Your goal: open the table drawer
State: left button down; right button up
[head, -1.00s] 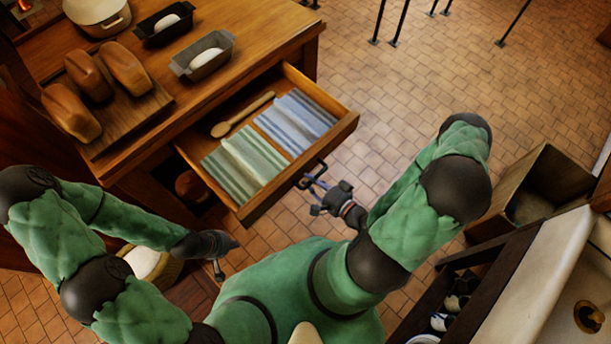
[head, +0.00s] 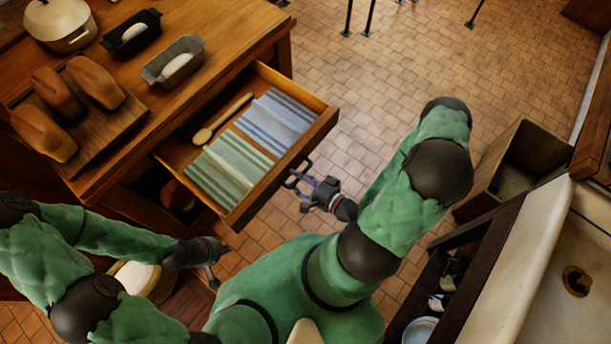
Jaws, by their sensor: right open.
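The table drawer (head: 322,125) stands pulled well out of the wooden table (head: 232,40), its inside in plain view. It holds folded blue-striped cloths, green-striped cloths and a wooden spoon. My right gripper (head: 300,183) is open, just outside the middle of the drawer's front. A dark loop at that front lies by its fingers; I cannot tell whether they touch the handle. My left gripper (head: 217,266) is off the drawer's near left corner, low and empty, with its fingers apart.
Bread loaves (head: 58,95) on a board, two loaf tins (head: 174,62) and a cream pot (head: 60,24) stand on the tabletop. A wooden bin (head: 515,165) and a pale sink counter (head: 510,270) are on the right.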

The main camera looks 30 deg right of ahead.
jog(key=v, duration=1.2)
dwell(0.6)
